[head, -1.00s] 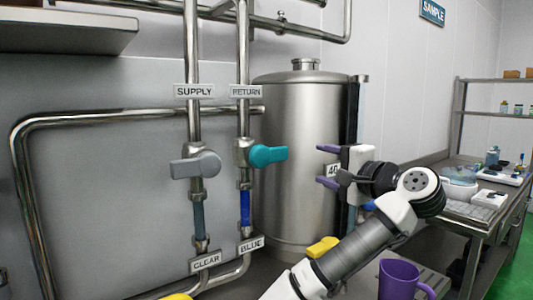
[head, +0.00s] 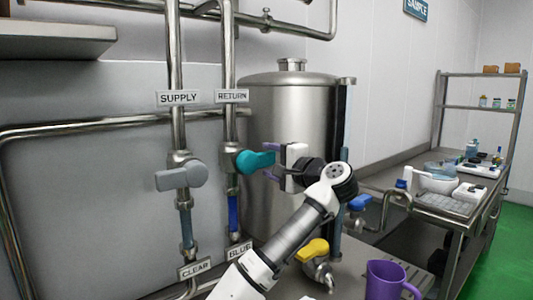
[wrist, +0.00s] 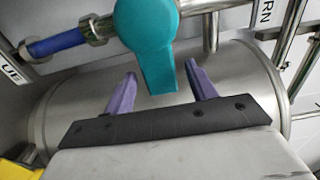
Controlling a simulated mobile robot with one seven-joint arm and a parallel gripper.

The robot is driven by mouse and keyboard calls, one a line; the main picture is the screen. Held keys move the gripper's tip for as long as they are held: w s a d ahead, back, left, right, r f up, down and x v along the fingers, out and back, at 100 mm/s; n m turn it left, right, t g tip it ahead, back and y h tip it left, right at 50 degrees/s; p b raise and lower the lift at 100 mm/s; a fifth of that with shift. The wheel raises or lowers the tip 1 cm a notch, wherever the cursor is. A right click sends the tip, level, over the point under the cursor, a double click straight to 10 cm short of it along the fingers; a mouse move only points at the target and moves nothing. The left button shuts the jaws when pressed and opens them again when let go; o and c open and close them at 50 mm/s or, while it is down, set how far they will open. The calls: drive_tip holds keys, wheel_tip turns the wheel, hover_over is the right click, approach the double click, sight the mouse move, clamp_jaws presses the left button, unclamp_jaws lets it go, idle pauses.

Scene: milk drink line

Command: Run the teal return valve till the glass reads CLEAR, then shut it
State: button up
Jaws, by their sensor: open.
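The teal return valve (head: 254,161) sits on the pipe under the RETURN label (head: 231,96), its handle pointing right across the pipe. Below it the sight glass (head: 234,212) is blue, above a BLUE label (head: 240,252). My gripper (head: 269,162) is open at the tip of the teal handle. In the wrist view the teal handle (wrist: 153,50) reaches down toward the gap between the purple fingers of my gripper (wrist: 160,88). I cannot tell whether they touch it.
The grey supply valve (head: 181,176) is just left, with a CLEAR label (head: 195,269) below its glass. A steel tank (head: 288,110) stands behind. A yellow-handled tap (head: 312,250), a blue valve handle (head: 360,202) and a purple mug (head: 386,280) are to the right.

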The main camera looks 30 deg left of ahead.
drive_tip(key=shift+x, duration=1.1)
clamp_jaws()
